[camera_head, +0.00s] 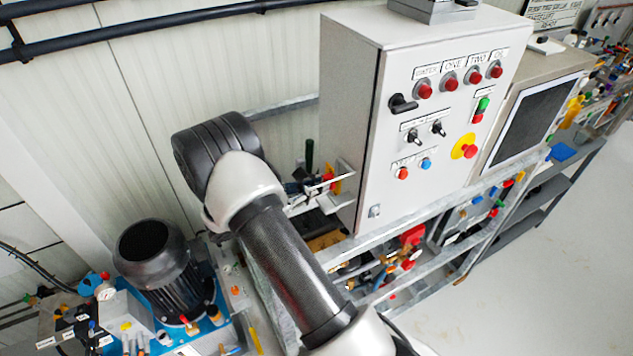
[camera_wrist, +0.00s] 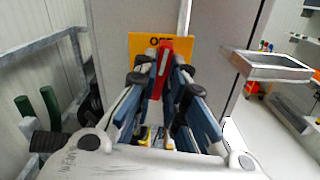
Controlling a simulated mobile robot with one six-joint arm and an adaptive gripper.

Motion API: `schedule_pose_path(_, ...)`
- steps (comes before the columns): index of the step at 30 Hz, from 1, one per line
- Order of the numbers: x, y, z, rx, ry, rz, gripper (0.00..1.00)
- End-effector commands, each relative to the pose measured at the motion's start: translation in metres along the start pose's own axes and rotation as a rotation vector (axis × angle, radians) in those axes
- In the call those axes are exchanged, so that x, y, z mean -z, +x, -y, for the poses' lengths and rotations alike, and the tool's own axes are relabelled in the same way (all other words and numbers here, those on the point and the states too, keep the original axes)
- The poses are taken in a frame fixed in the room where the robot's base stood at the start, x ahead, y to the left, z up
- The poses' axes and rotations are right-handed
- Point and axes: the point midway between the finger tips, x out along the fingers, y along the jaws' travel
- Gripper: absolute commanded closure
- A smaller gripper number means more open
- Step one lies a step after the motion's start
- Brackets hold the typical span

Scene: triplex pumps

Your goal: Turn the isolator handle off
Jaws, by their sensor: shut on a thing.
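The red isolator handle (camera_wrist: 166,58) stands close to upright in the wrist view, its top leaning slightly right. It sits on a yellow plate (camera_wrist: 139,42) whose printed "OFF" shows partly behind the handle's top. My gripper (camera_wrist: 164,66) has its two fingers closed on the sides of the handle. In the head view, the yellow plate (camera_head: 337,185) is on the left side of the grey control cabinet (camera_head: 347,110), with a bit of the red handle (camera_head: 328,177) showing. My gripper (camera_head: 312,186) reaches it from the left, partly hidden by my arm.
A small metal shelf (camera_wrist: 268,66) juts out right of the plate in the wrist view. Dark green handles (camera_wrist: 48,102) and a metal rail (camera_wrist: 40,48) are at left. In the head view, a motor (camera_head: 160,262) stands below my arm, and the floor at right is clear.

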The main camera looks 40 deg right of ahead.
Motion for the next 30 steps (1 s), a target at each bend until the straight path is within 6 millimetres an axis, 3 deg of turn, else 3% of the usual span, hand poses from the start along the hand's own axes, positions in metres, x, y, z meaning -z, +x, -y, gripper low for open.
schedule_pose_path(12, 0.0003, -0.0001, 0.0001, 0.0, -0.178, -0.002, 1.0)
schedule_pose_path(28, 0.001, -0.0001, 0.0006, 0.0, -0.201, -0.001, 1.0)
schedule_pose_path(29, 0.001, -0.0001, 0.0006, 0.0, -0.201, -0.001, 0.87)
schedule_pose_path(30, 0.001, -0.0001, 0.0006, 0.0, -0.201, -0.001, 0.84)
